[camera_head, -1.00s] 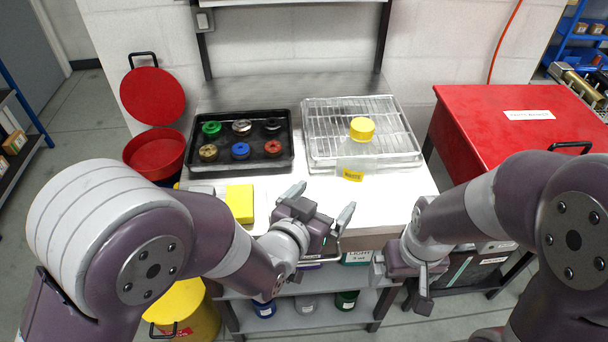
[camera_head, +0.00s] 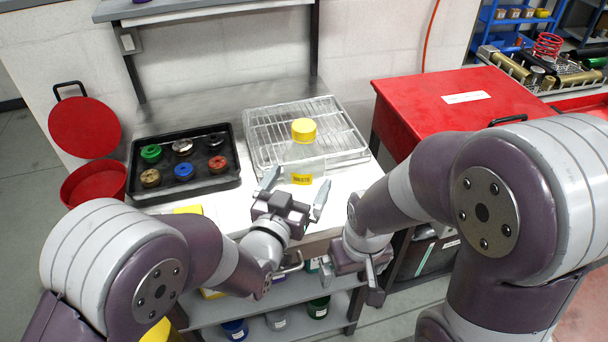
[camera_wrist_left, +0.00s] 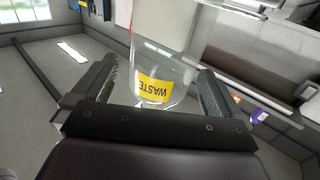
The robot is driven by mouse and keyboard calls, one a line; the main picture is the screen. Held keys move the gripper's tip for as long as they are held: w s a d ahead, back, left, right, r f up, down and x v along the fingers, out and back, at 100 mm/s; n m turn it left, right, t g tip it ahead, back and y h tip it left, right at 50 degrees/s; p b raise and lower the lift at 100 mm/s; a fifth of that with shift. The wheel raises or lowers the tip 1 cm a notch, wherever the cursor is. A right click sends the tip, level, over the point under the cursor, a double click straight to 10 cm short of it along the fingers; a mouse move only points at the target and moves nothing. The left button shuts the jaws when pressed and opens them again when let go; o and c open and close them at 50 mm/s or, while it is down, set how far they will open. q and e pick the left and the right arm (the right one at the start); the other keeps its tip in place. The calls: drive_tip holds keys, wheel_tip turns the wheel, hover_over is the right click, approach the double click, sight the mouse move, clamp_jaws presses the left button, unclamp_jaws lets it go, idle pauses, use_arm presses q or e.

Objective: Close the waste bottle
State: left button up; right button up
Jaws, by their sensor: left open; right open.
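The waste bottle (camera_head: 304,158) is clear with a yellow "WASTE" label and a yellow cap (camera_head: 303,130) on its top. It stands upright on the bench at the front edge of the wire rack tray. Whether the cap is screwed tight cannot be told. My left gripper (camera_head: 294,190) is open just in front of the bottle, its fingers pointing toward it. In the left wrist view the bottle (camera_wrist_left: 160,60) with its label shows between the open fingers; the cap is out of that view. My right gripper (camera_head: 365,278) is open and empty at the bench's front edge, to the right.
A black tray (camera_head: 134,184) with several coloured round pieces lies left of the wire rack (camera_head: 350,150). A red open bin (camera_head: 94,186) stands at the left, a red cabinet (camera_head: 420,90) at the right. The bench strip right of the bottle is clear.

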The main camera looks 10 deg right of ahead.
use_arm(q)
drive_tip(key=shift+w+d, duration=0.1)
drive_tip(key=shift+w, duration=0.1)
drive_tip(key=x, duration=0.5)
drive_tip(key=shift+w+f+p, duration=0.1)
drive_tip(key=shift+w+p, duration=0.1)
drive_tip(key=shift+p, duration=0.15)
drive_tip(key=c, duration=0.9)
